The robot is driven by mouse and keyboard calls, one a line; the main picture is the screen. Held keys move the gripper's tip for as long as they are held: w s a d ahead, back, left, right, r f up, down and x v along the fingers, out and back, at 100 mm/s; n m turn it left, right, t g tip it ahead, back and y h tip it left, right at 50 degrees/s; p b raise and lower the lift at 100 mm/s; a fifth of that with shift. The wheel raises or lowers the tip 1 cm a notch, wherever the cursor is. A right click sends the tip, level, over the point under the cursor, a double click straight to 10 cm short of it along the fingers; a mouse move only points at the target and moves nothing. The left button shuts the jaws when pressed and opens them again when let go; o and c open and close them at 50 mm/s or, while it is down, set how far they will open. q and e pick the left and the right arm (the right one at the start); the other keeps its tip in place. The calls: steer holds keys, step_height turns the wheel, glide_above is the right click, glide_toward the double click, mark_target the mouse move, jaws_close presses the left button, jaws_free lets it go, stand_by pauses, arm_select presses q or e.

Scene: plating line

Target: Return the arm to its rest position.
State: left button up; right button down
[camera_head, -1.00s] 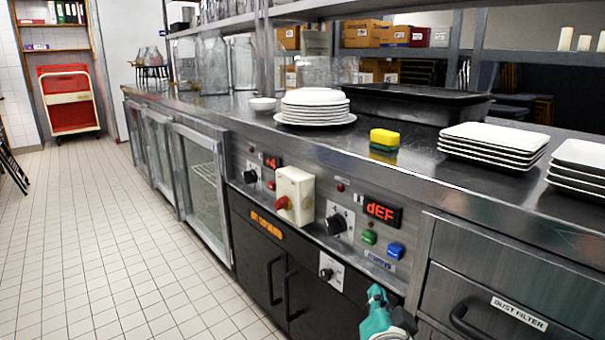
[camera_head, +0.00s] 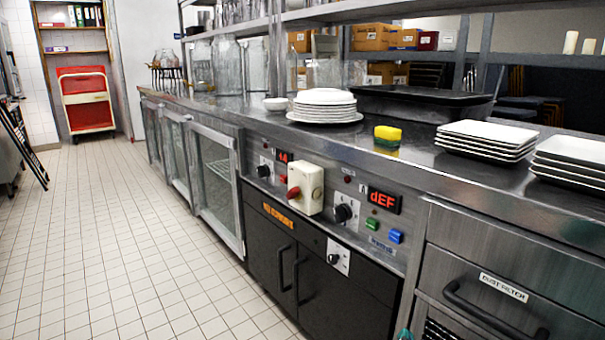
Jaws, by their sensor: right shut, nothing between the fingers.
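Only a small teal tip of my right gripper (camera_head: 404,335) shows, at the bottom edge of the head view, in front of the dark cabinet doors under the counter. The rest of it is cut off by the frame. It is shut and empty, low and apart from the things on the counter. My left gripper is not in view.
The steel counter (camera_head: 400,160) runs along the right, with stacked round plates (camera_head: 325,105), a yellow-green sponge (camera_head: 387,135), a black tray (camera_head: 420,105) and square plates (camera_head: 485,138). A control panel with a red switch (camera_head: 305,188) fronts it. The tiled floor (camera_head: 110,230) at left is clear.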

steer(key=s+f+n+g+y, duration=0.25)
steer(key=s+f, duration=0.25)
steer(key=f, duration=0.7)
steer(key=s+f+n+g+y, duration=0.1)
steer(key=s+f+g, duration=0.35)
steer(key=f, duration=0.75)
steer(key=s+a+f+n+g+y, duration=0.2)
steer(key=s+a+f+g, duration=0.15)
steer(key=s, duration=0.45)
steer(key=s+a+f+n+g+y, duration=0.2)
steer(key=s+a+f, duration=0.25)
steer(key=s, duration=0.35)
step_height(320, 180, up, 37)
steer(key=p, duration=3.7)
steer(key=shift+a+r+m, duration=0.15)
steer(key=shift+m, duration=0.2)
